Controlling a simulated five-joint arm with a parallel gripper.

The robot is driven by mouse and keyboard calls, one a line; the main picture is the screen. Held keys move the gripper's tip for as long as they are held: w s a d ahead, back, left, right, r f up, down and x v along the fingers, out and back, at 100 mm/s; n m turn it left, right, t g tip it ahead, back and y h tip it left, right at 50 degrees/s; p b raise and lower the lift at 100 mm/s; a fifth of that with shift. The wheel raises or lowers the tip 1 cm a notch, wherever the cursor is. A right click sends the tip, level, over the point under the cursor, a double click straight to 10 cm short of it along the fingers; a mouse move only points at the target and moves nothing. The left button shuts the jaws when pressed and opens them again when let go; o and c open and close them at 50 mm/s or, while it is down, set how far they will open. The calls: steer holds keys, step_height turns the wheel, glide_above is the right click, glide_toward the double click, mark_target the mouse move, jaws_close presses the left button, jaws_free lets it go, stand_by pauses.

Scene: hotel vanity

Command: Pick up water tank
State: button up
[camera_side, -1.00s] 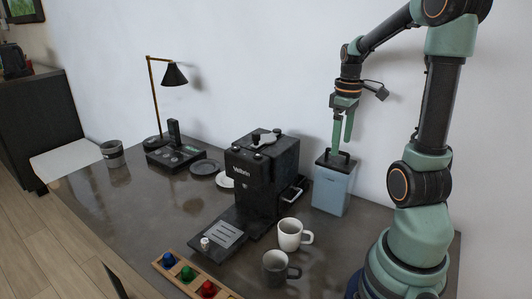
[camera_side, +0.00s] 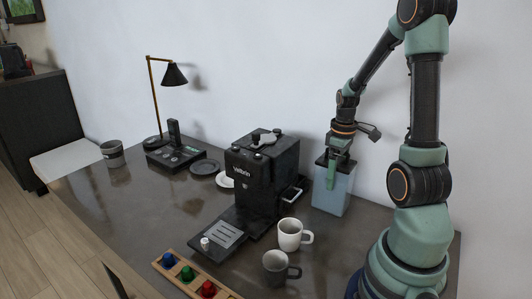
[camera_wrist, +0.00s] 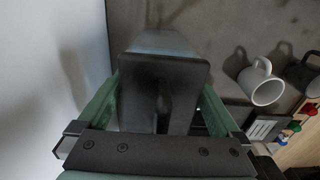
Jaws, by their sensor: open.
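The water tank (camera_side: 340,197) is a pale blue box with a black lid, standing upright at the right of the table, beside the coffee machine. In the wrist view the dark lid of the tank (camera_wrist: 150,72) fills the middle, with its pale blue side showing beyond it. My gripper (camera_side: 335,172) is lowered over the top of the tank, pointing down. It also shows in the wrist view (camera_wrist: 159,92), open, with one green finger on each side of the lid. In the side view one finger overlaps the tank's upper front. Whether the fingers touch the tank cannot be told.
The black coffee machine (camera_side: 262,182) stands just left of the tank. A white mug (camera_side: 289,233) and a dark mug (camera_side: 273,267) stand in front, near a wooden tray of coloured capsules (camera_side: 220,292). A lamp (camera_side: 173,75) stands at the far left. A wall rises behind the tank.

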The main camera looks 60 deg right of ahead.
jaws_close()
steer(key=shift+r, duration=0.1)
